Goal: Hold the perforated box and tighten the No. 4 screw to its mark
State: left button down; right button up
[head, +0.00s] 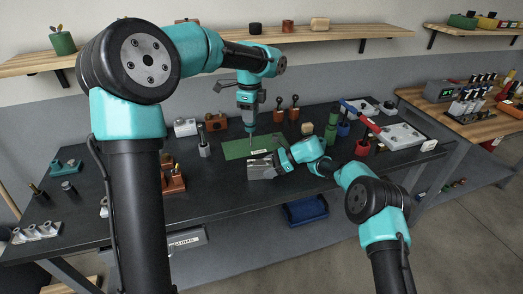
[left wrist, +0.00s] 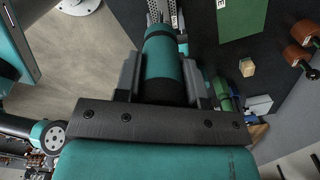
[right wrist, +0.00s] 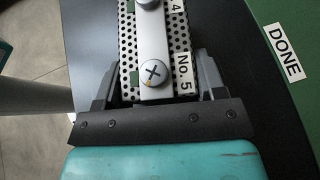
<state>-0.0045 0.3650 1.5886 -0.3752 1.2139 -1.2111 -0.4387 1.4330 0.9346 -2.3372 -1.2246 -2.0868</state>
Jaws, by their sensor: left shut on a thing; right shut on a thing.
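The perforated box (head: 260,171) is at the front edge of the green mat, held by my right gripper (head: 280,161). In the right wrist view the box (right wrist: 127,45) shows white dotted sides, a light strip, labels No. 4 and No. 5, and a cross-head screw (right wrist: 154,73) beside No. 5. Another screw (right wrist: 148,3) is cut off at the top edge. My left gripper (head: 248,104) is shut on a teal-handled driver (head: 249,117), pointing down above the mat; the handle (left wrist: 163,65) fills the left wrist view. Whether its tip touches anything cannot be told.
The green mat (head: 235,150), marked DONE, lies behind the box. Brown holders (head: 293,114), a green bottle (head: 331,130) and a red-handled tool (head: 362,117) stand to the right. A tool rack (head: 173,183) is to the left. The dark table front is fairly clear.

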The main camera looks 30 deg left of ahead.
jog(key=o, duration=1.1)
jog(key=shift+o, duration=0.2)
jog(key=shift+d+r, duration=0.1)
jog(key=v, duration=1.1)
jog(key=shift+w+d+r, duration=0.15)
jog(key=shift+w+d, duration=0.1)
jog(key=shift+d, duration=0.05)
